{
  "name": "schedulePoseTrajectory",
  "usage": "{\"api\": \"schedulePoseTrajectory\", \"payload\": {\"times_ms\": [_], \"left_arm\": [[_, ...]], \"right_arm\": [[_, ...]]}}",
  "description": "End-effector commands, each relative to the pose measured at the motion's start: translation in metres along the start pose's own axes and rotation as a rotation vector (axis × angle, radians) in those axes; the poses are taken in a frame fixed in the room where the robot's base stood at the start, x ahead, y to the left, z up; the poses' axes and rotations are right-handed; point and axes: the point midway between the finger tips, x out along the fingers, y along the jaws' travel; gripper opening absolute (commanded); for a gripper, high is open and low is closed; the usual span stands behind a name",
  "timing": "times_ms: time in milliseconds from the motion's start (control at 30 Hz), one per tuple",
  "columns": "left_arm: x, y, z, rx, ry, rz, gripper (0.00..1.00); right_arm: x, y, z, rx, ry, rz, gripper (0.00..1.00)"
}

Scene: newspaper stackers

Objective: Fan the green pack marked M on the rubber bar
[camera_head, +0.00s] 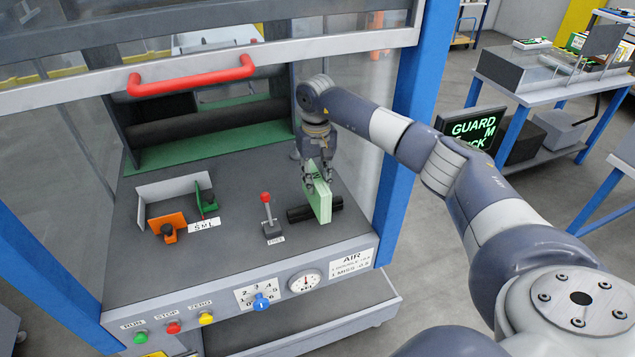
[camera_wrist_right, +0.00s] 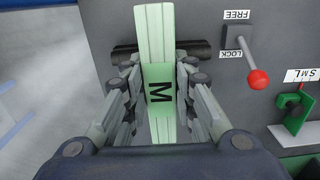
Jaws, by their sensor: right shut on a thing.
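The green pack marked M (camera_head: 320,203) stands on edge at the black rubber bar (camera_head: 334,208), on the right of the grey machine deck. In the right wrist view the pack (camera_wrist_right: 155,45) lies between my fingers with its dark green M label facing the camera, and the rubber bar (camera_wrist_right: 190,47) crosses behind it. My right gripper (camera_head: 318,182) is shut on the pack from above; its fingers (camera_wrist_right: 160,100) press both sides. Whether the pack's lower edge touches the bar cannot be told. My left gripper is not in view.
A red-knobbed lever (camera_head: 267,212) with FREE and LOCK labels stands left of the bar. Further left are an orange block (camera_head: 167,225), a green stop (camera_head: 206,197) and an SML label. A raised guard with a red handle (camera_head: 191,76) hangs above. A blue post (camera_head: 410,120) stands right.

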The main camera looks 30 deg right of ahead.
Motion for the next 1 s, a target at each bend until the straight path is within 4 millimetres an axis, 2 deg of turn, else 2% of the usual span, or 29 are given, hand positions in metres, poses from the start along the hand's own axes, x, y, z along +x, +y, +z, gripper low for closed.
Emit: {"api": "schedulePoseTrajectory", "payload": {"times_ms": [1000], "left_arm": [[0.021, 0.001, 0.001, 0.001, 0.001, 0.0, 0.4]], "right_arm": [[0.001, -0.001, -0.026, 0.0, 0.002, -0.001, 0.0]]}}
